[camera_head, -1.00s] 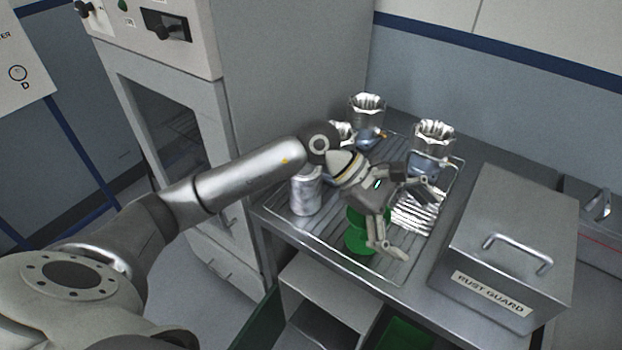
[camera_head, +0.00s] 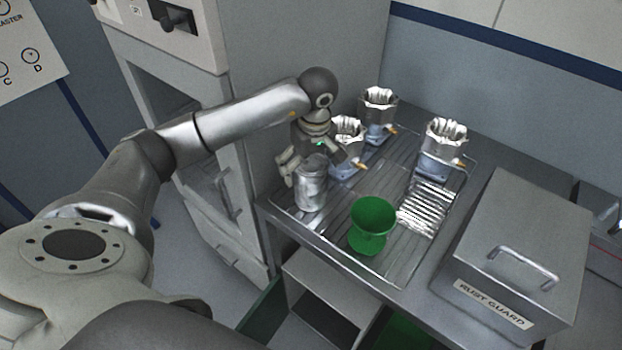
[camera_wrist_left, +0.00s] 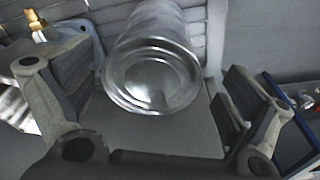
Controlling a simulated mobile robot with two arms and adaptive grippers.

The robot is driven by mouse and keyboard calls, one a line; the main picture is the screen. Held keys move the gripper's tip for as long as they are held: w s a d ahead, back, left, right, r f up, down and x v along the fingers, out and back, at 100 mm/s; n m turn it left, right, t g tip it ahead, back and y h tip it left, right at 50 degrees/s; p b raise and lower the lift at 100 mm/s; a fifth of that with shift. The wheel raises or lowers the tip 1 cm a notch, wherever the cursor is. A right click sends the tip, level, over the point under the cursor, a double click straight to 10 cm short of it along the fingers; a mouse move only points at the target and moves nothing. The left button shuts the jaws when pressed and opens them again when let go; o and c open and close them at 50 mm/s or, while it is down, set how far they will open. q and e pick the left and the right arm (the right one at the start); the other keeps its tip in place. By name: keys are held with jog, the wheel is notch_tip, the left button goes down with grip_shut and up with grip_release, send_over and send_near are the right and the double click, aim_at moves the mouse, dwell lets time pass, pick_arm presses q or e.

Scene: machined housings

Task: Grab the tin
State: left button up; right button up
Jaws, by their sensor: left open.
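The tin (camera_head: 311,186) is a plain silver can standing upright on the left front of the ribbed draining tray (camera_head: 404,262). In the left wrist view the tin (camera_wrist_left: 152,75) shows its round ringed end, between the two open fingers. My left gripper (camera_head: 318,168) is open and points down at the top of the tin, with a finger to either side. In the left wrist view the gripper (camera_wrist_left: 160,105) has a gap on both sides of the tin. I cannot tell whether any finger touches it. My right gripper is not in view.
A green funnel-like cup (camera_head: 371,222) stands right of the tin. Several machined housings, such as one at the back (camera_head: 378,108) and one at the right (camera_head: 442,142), stand behind. A grey RUST GUARD box (camera_head: 517,250) is at the right. A tall cabinet (camera_head: 285,55) rises at the left.

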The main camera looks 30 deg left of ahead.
pick_arm(q)
jog(key=shift+w+f+p, duration=0.1)
jog(key=shift+f+p, duration=0.45)
jog(key=f, duration=0.1)
jog(key=f+p, duration=0.1)
jog(key=f, duration=0.1)
jog(key=shift+w+a+f+p, duration=0.1)
jog(key=shift+w+f+p, duration=0.05)
jog(key=shift+w+p, duration=0.15)
jog(key=shift+a+f, duration=0.1)
jog(key=shift+f, duration=0.4)
jog(key=c, duration=0.7)
jog(key=shift+s, duration=0.15)
jog(key=c, duration=0.7)
